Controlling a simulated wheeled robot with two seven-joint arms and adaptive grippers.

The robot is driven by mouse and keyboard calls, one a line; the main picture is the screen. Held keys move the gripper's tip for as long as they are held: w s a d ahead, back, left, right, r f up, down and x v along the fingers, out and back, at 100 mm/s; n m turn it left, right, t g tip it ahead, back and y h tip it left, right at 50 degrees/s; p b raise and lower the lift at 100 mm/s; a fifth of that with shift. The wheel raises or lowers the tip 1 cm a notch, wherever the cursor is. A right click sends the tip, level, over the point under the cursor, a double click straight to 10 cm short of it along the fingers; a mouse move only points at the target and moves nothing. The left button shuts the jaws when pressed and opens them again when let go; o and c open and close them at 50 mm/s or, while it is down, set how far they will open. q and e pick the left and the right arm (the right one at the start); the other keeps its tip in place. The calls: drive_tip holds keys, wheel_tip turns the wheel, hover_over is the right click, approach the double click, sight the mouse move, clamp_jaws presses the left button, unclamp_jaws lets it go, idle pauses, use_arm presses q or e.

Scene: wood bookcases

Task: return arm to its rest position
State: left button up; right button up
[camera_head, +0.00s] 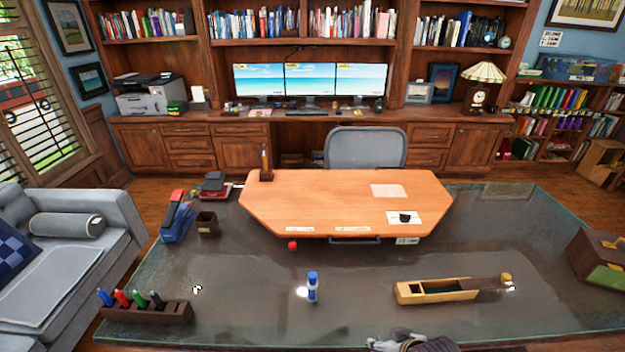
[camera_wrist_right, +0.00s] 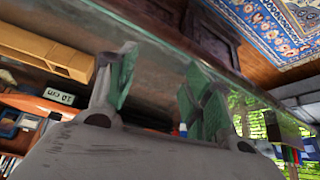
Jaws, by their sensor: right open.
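My right gripper (camera_head: 398,340) shows at the bottom edge of the head view, low at the near side of the glass table, with only part of it in frame. In the right wrist view the same gripper (camera_wrist_right: 158,82) has its two green-padded fingers spread apart. Nothing is held between them. A small blue object (camera_wrist_right: 183,129) shows behind the fingers, partly hidden. My left gripper is not in view.
The glass table (camera_head: 240,270) carries a blue-white bottle (camera_head: 313,288), a wooden plane-like block (camera_head: 437,291), a marker holder (camera_head: 146,312), a red ball (camera_head: 292,246) and a stapler (camera_head: 178,219). A wooden box (camera_head: 598,262) stands at the right. Open glass surrounds the bottle.

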drive_tip(key=s+d+r+m+g+h, duration=0.1)
drive_tip(key=s+d+r+g, duration=0.1)
drive_tip(key=s+d, duration=0.3)
drive_tip(key=s+a+f+g, duration=0.1)
drive_tip(key=s+f+g, duration=0.15)
drive_tip(key=f, duration=3.05)
drive_tip(key=s+d+f, duration=0.1)
drive_tip(key=s+f, duration=0.9)
drive_tip(key=s, duration=0.1)
drive_tip(key=s+d+f, duration=0.2)
drive_tip(key=s+f, duration=0.8)
drive_tip(key=s, duration=0.2)
drive_tip(key=shift+d+f, duration=0.25)
drive_tip(key=shift+d, duration=0.05)
